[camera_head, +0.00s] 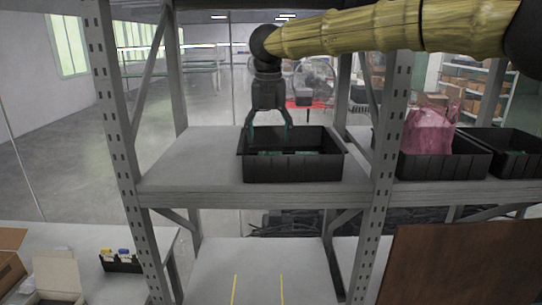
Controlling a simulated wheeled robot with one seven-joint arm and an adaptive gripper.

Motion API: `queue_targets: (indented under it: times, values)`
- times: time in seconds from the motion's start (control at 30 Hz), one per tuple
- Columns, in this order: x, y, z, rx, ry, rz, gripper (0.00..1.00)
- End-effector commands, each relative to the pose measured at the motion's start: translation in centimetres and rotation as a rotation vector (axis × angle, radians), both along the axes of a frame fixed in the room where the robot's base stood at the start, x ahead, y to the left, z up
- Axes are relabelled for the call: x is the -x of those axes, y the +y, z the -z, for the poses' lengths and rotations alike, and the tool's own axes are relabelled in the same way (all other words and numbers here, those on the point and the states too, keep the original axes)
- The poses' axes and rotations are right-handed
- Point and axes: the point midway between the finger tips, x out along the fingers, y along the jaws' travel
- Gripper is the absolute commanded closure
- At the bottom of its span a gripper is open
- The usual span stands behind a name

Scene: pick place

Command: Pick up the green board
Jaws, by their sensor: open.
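A black bin (293,171) stands on the upper shelf in the middle of the view. Inside it, low down, are green pieces (272,153) that look like the green board; the bin's front wall hides most of them. My gripper (270,125) points down at the bin's back left, with its two fingers spread apart and nothing between them. Its fingertips appear near the height of the bin's rim; I cannot tell whether they are inside it.
Grey shelf posts (388,165) stand right of the bin and at the left. Another black bin (445,165) holds a pink bag (428,130). The shelf (190,165) left of the middle bin is bare. A brown panel (460,262) stands at lower right.

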Motion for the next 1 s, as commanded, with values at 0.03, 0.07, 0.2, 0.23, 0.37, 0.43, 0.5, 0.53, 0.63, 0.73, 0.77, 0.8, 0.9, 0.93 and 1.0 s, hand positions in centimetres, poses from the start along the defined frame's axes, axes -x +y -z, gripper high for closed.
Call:
queue_targets:
  times: [0.03, 0.07, 0.2, 0.23, 0.37, 0.43, 0.5, 0.53, 0.63, 0.73, 0.77, 0.8, 0.9, 0.93, 1.0]
  values:
    - [-0.1, 0.0, 0.5, 0.002, 0.002, 0.000, 0.27]
    - [-0.1, -0.1, 0.8, 0.002, 0.002, 0.000, 0.27]
    - [-0.3, -0.2, 1.5, 0.001, 0.000, 0.002, 0.27]
    - [-0.3, -0.2, 1.6, 0.002, 0.000, 0.002, 0.27]
    - [-0.4, -0.4, 2.3, 0.001, 0.001, 0.004, 0.27]
    - [-0.6, -0.6, 3.1, 0.002, 0.002, 0.004, 0.27]
    - [-0.7, -0.7, 3.9, 0.002, 0.003, 0.004, 0.27]
    - [-0.8, -0.7, 4.2, 0.002, 0.003, 0.004, 0.27]
    - [-1.0, -0.7, 5.5, 0.002, 0.002, 0.004, 0.27]
    - [-1.1, -0.7, 6.3, 0.001, 0.001, 0.004, 0.27]
    - [-1.1, -0.8, 6.5, 0.001, 0.001, 0.004, 0.27]
    - [-1.1, -0.8, 6.6, 0.001, 0.001, 0.005, 0.27]
    - [-1.1, -0.8, 6.8, 0.000, 0.000, 0.005, 0.27]
    - [-1.1, -0.8, 6.8, 0.000, 0.000, 0.005, 0.27]
    - [-1.2, -0.8, 6.8, 0.000, 0.000, 0.005, 0.27]
